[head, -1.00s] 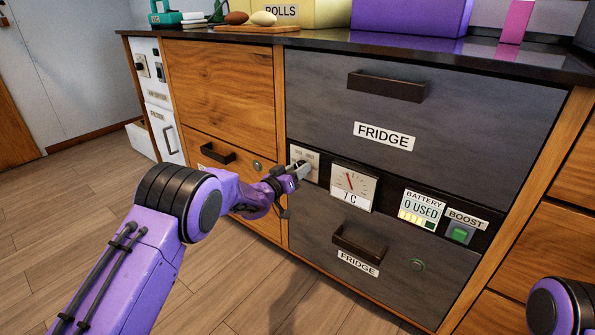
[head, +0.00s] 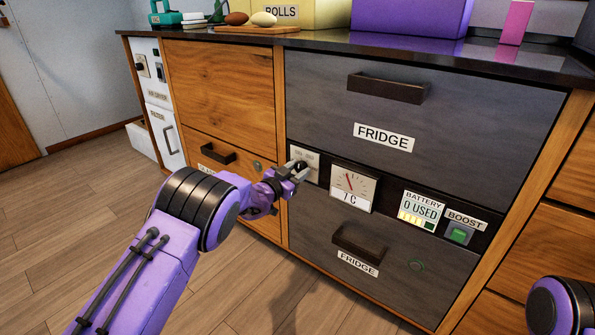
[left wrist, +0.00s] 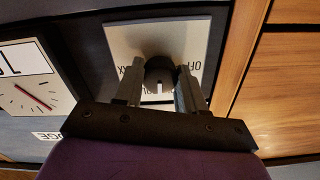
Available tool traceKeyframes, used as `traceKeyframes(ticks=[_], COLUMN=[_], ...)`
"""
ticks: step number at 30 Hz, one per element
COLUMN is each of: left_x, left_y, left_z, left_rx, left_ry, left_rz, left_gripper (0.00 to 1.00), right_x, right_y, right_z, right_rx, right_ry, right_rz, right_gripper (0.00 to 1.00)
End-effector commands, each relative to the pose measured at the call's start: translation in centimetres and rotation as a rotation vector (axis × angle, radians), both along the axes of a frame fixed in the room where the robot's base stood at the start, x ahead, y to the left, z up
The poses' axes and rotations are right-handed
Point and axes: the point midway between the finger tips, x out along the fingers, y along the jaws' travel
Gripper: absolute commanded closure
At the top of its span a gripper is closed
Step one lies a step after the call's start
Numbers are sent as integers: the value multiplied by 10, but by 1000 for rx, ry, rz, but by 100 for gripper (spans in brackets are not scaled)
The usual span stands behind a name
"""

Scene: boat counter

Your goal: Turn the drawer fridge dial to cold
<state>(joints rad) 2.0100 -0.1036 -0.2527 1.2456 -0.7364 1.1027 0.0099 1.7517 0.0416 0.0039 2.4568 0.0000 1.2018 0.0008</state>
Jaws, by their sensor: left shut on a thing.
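The fridge dial is a dark round knob (left wrist: 160,70) on a pale square plate (head: 308,157), left of the temperature gauge (head: 353,187), which reads 7 C. My left gripper (head: 299,168) is at the plate, shut on the dial, with one finger on either side of the knob in the left wrist view (left wrist: 160,88). A white mark on the knob points toward the gripper's base in that view. Lettering on the plate is upside down and partly hidden by the fingers; "OFF" shows beside the right finger. My right gripper is out of view.
Two grey fridge drawers with dark handles sit above (head: 420,120) and below (head: 375,265) the panel. A battery display (head: 421,209) and a green boost switch (head: 460,234) are to the right. A wooden drawer front (head: 220,95) is to the left. The floor in front is clear.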

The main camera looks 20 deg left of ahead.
Motion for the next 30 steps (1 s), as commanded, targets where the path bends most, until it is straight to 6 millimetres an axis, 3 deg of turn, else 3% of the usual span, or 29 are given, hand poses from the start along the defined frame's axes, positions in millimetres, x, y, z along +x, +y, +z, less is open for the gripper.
traceKeyframes(ticks=[15,30], left_x=[0,-1], left_y=[-1,0], left_z=[-3,-3], left_rx=[354,444], left_ry=[-124,-156], left_rz=[-3,-3], left_gripper=[91,91], right_x=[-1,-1], right_y=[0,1], right_z=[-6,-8], right_rx=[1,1], right_ry=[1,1], right_rz=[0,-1], right_gripper=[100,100])
